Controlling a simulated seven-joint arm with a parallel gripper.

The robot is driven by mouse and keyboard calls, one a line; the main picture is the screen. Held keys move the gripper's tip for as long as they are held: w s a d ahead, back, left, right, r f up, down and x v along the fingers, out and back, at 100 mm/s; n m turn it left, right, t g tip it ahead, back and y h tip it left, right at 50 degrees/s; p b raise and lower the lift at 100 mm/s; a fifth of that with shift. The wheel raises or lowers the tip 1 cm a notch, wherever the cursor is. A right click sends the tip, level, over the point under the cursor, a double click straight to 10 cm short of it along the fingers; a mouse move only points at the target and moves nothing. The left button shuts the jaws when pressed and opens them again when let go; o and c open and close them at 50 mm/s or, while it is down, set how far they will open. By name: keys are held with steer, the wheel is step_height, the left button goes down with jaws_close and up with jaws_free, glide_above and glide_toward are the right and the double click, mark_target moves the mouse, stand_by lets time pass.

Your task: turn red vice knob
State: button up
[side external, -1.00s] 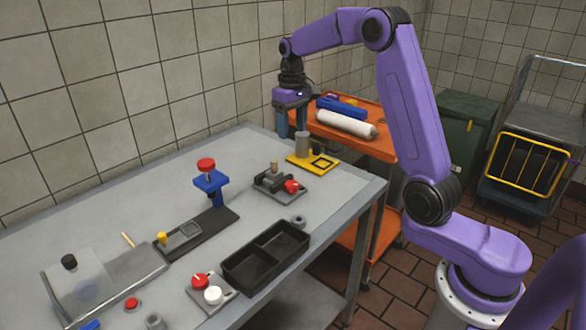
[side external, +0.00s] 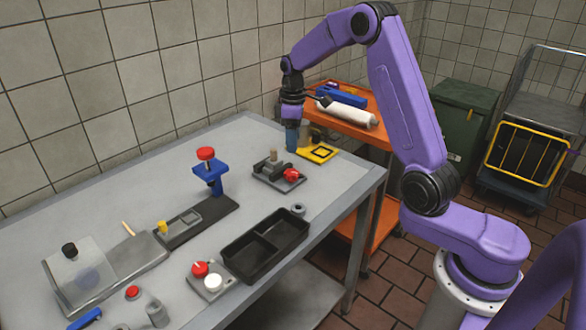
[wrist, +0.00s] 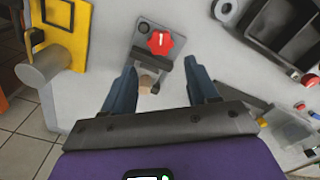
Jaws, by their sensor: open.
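The small vice (side external: 270,170) sits on a grey base plate on the table, with its red knob (side external: 291,174) on the right side. In the wrist view the red lobed knob (wrist: 160,43) lies beyond my fingertips, at the top centre. A tan peg (wrist: 148,84) stands at the vice, between the fingers in that picture. My gripper (wrist: 161,72) is open and empty, its blue fingers pointing toward the vice. In the side view my gripper (side external: 291,150) hangs just behind the vice, fingers downward, one finger hiding the other. I see no contact with the knob.
A yellow fixture (side external: 318,153) with a grey cylinder stands close to the gripper. A black two-part tray (side external: 264,246) and a grey ring (side external: 298,210) lie in front of the vice. A blue stand with a red top (side external: 207,172) is to the left. An orange cart (side external: 360,135) is behind.

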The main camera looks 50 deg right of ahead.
mark_target(293, 172)
step_height(293, 172, down, 10)
steer(key=shift+f, duration=0.2)
stand_by(0.3)
steer(key=c, duration=0.8)
